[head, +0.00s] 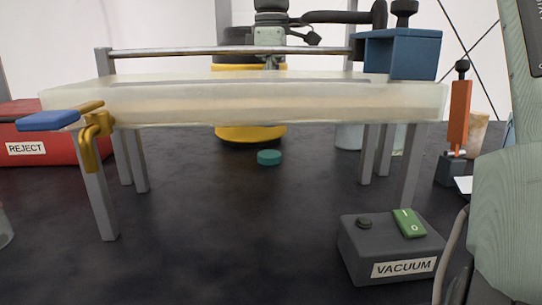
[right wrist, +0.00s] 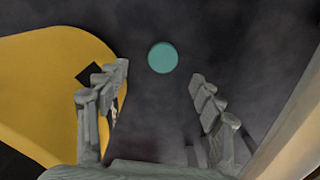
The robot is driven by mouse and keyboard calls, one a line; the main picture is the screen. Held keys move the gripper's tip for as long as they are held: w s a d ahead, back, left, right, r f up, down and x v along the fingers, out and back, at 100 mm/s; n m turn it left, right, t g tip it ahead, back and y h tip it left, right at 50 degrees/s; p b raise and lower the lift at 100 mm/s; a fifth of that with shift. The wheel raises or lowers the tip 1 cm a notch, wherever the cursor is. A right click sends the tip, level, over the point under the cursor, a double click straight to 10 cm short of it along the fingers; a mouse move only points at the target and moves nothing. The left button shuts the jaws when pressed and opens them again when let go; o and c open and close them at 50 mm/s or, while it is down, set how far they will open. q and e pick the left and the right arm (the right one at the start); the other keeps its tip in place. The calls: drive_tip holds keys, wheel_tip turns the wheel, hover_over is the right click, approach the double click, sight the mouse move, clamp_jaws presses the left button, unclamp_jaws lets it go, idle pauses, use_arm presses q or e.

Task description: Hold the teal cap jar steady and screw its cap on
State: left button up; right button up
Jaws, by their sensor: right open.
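A small round teal cap (head: 269,157) lies on the dark surface below the raised translucent slab in the head view. It also shows as a flat teal disc (right wrist: 163,57) in the right wrist view. My right gripper (right wrist: 160,74) is open and empty, its two grey fingers apart. The cap appears in line with the gap, beyond the fingertips and not touching them. I cannot make out the jar for this cap. My left gripper is not in view.
The translucent slab (head: 250,103) on metal legs spans the middle. A yellow base (head: 250,134) stands behind the cap and shows at left in the wrist view (right wrist: 45,85). A vacuum box (head: 375,248) is front right, a red reject bin (head: 60,153) left. The front middle is clear.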

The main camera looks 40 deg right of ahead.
sight(271, 154)
drive_tip(key=shift+f, duration=0.9)
use_arm(q)
drive_tip(key=shift+w+d+r+t, duration=0.1)
drive_tip(key=shift+w+d+t, duration=0.2)
drive_tip(key=shift+w+d, duration=0.25)
use_arm(e)
drive_tip(key=shift+f, duration=0.4)
use_arm(q)
drive_tip(key=shift+a, duration=0.1)
use_arm(e)
drive_tip(key=shift+s+a+f, duration=0.1)
drive_tip(key=shift+a+f, duration=0.05)
drive_tip(key=shift+f, duration=1.2)
drive_tip(key=shift+s+a+f, duration=0.1)
drive_tip(key=shift+f, duration=1.2)
use_arm(q)
drive_tip(key=shift+w+d+r+t+h, duration=0.15)
drive_tip(key=shift+w+d+t+h, duration=0.25)
drive_tip(key=shift+w, duration=0.3)
use_arm(e)
drive_tip(key=c, duration=0.8)
